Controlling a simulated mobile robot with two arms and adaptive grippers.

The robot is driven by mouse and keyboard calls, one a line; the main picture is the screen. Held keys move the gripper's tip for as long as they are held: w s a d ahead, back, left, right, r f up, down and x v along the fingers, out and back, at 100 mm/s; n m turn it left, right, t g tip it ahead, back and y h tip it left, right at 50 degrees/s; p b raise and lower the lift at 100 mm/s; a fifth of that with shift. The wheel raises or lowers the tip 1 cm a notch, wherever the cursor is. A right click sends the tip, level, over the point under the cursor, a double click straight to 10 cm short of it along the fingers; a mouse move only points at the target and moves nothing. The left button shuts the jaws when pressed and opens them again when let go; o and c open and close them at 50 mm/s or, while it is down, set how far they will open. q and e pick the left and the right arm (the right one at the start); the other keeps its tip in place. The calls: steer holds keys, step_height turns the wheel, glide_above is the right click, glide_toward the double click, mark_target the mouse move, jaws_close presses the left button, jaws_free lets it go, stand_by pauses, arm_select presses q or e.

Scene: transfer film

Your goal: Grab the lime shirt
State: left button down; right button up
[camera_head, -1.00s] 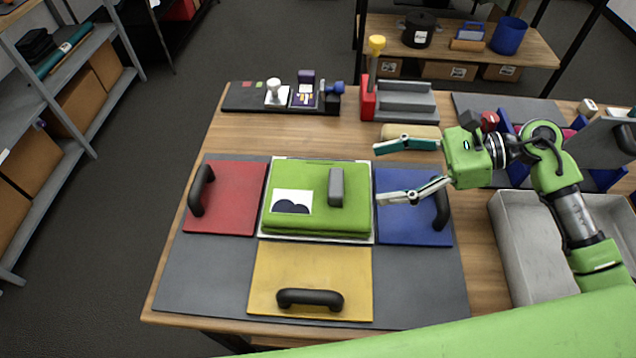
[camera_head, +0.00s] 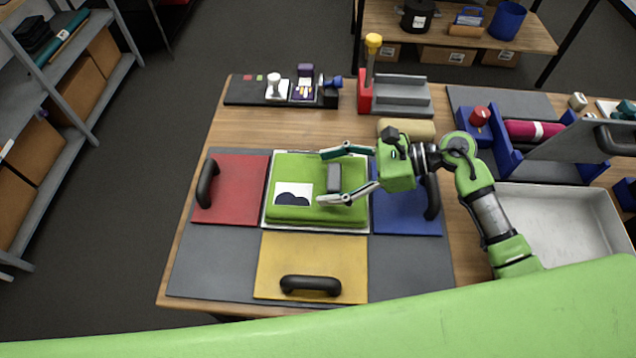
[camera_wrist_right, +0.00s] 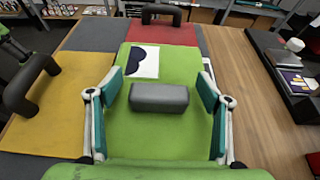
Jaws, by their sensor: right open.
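The lime shirt (camera_head: 312,211) lies folded flat on a white-edged board in the middle of the folding boards. A white print with a dark shape (camera_head: 293,194) is on its left part. A grey block (camera_head: 334,178) rests on top of the shirt. My right gripper (camera_head: 322,176) is open, its fingers on either side of the grey block and apart from it. In the right wrist view, the grey block (camera_wrist_right: 160,98) sits between the open fingers, with the lime shirt (camera_wrist_right: 150,131) beneath. My left gripper is not in view.
Red (camera_head: 236,190), blue (camera_head: 405,212) and yellow (camera_head: 330,262) panels with black handles surround the shirt. A pale tray (camera_head: 560,205) stands at the right. A stamp set (camera_head: 270,92) and a red-and-grey fixture (camera_head: 405,95) stand at the back.

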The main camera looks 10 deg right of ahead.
steer(key=c, duration=1.7)
steer(key=shift+r, duration=0.15)
